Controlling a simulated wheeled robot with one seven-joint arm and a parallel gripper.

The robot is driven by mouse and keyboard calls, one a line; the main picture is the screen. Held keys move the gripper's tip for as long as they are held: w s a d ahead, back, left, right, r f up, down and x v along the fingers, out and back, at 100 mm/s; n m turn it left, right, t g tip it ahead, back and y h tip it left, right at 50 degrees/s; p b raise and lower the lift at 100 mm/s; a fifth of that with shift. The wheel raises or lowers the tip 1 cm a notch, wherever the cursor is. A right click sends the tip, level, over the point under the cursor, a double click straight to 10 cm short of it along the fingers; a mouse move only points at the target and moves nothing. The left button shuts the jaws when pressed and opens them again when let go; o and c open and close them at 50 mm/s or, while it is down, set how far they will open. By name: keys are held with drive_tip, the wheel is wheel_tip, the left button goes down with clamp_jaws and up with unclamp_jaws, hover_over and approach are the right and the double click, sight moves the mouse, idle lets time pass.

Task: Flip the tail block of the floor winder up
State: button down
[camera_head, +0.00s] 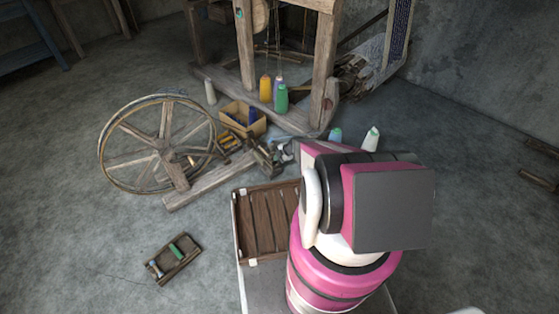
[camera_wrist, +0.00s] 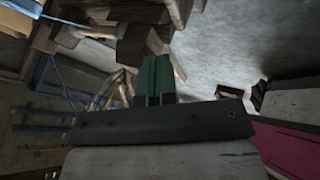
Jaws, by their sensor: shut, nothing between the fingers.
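The floor winder, with a large spoked wooden wheel (camera_head: 162,145) and a long wooden base beam (camera_head: 205,187), stands on the floor at left centre in the head view. A dark block (camera_head: 263,157), which looks like the tail block, is at the beam's right end; its tilt is hard to tell. My gripper shows in the wrist view (camera_wrist: 156,80) with its two green-dark fingers together and empty. Dark wooden pieces (camera_wrist: 140,44) lie just beyond the fingertips; I cannot tell whether they touch. In the head view my arm hides most of the gripper beside the block.
The wooden loom (camera_head: 325,70) stands behind, with thread cones (camera_head: 281,98) and a yellow box (camera_head: 238,117) near its foot. A slatted wooden tray (camera_head: 262,240) is in front, and a small tray (camera_head: 172,259) lies front left. The floor at left is open.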

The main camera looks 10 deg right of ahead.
sight(274, 155)
drive_tip(key=shift+w+a, duration=0.35)
drive_tip(key=shift+w, duration=0.4)
drive_tip(key=shift+w+a, duration=0.3)
drive_tip(key=shift+w, duration=0.4)
drive_tip(key=shift+s, duration=0.1)
